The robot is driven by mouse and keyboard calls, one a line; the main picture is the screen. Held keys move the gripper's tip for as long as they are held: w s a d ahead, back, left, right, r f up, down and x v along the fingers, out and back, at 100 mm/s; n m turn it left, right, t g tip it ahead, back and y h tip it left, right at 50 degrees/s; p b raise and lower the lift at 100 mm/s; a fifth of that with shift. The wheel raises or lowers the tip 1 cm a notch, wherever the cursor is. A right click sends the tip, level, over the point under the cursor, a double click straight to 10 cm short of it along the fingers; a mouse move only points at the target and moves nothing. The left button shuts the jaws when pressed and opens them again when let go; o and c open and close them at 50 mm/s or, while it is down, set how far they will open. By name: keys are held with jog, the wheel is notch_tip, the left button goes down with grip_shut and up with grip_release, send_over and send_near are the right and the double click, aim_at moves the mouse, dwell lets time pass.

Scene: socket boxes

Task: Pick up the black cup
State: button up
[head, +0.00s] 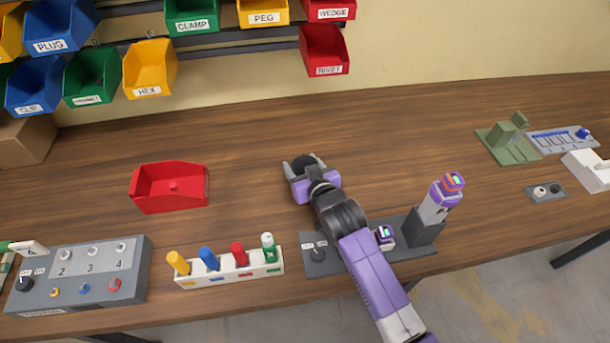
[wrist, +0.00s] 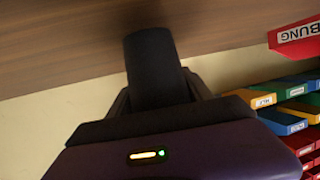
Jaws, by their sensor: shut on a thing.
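The black cup (wrist: 155,68) shows large in the wrist view as a dark, round-sided shape between my fingers. In the head view it is a small dark shape (head: 306,161) at the far end of my arm, over the middle of the table. My gripper (head: 303,165) is shut on the cup, with a light fingertip at its left. In the wrist view my gripper (wrist: 158,95) partly hides the cup's lower end. I cannot tell whether the cup touches the table.
A red open bin (head: 170,207) stands left of my gripper. A rack with coloured pegs (head: 228,272) and a grey panel with knobs (head: 80,275) line the front edge. Labelled bins (head: 150,68) hang on the back wall. The table right of my gripper (head: 400,150) is clear.

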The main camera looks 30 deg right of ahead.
aim_at(301, 167)
notch_tip(301, 167, up, 20)
jog(key=p, duration=0.1)
jog(key=shift+s+a+r, duration=0.15)
dwell(0.4)
jog(key=shift+s, duration=0.1)
